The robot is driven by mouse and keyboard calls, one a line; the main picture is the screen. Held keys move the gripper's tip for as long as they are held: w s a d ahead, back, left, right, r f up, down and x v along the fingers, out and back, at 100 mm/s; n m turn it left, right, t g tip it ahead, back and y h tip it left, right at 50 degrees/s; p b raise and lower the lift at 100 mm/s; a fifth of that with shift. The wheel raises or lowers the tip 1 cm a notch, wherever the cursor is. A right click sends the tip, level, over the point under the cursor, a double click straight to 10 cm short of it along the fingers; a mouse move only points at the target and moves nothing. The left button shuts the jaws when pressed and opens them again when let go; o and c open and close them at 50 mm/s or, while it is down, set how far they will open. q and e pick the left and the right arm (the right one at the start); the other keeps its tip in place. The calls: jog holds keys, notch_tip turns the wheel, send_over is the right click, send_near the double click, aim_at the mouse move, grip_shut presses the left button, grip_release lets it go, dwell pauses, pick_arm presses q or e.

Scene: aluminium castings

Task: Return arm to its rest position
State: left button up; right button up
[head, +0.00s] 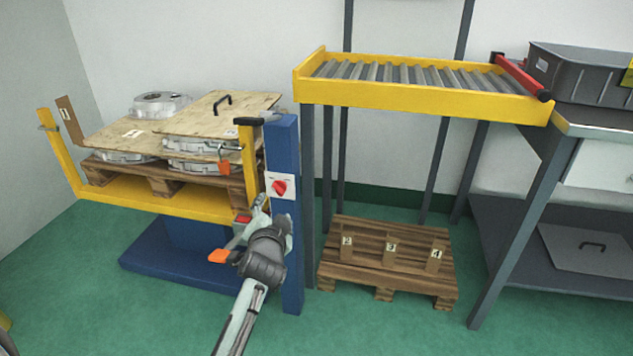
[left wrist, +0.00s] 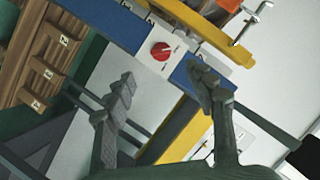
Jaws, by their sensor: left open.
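My left gripper (head: 264,230) is in front of the blue post (head: 287,140), below the red rotary switch (head: 279,187) on its white plate. In the left wrist view the gripper (left wrist: 164,84) has its two fingers spread, with nothing between them. The red switch (left wrist: 160,51) shows beyond the fingertips, apart from them as far as I can tell. My left arm reaches in from the bottom of the head view. My right gripper is not in view.
A yellow-framed lift (head: 160,203) holds a pallet with castings and plywood sheets (head: 215,115). A roller conveyor (head: 420,95) stands right, above an empty numbered pallet (head: 385,265). A grey crate (head: 580,75) is at far right. Green floor in front is clear.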

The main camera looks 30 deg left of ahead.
pick_arm(q)
jog(key=s+d+f+n+g+h+p, duration=0.1)
jog(key=s+d+f+g+h, duration=0.2)
jog(key=s+f, duration=0.8)
jog(key=s+d+f+g+h+p, duration=0.1)
jog(key=s+d+f+g+h, duration=0.1)
jog(key=s+d+f+g, duration=0.4)
jog(key=s+d+f, duration=0.1)
jog(key=s+f, duration=0.3)
jog(key=s, duration=0.6)
jog(key=shift+f+n+g+h, duration=0.3)
jog(key=shift+f+n+h, duration=0.1)
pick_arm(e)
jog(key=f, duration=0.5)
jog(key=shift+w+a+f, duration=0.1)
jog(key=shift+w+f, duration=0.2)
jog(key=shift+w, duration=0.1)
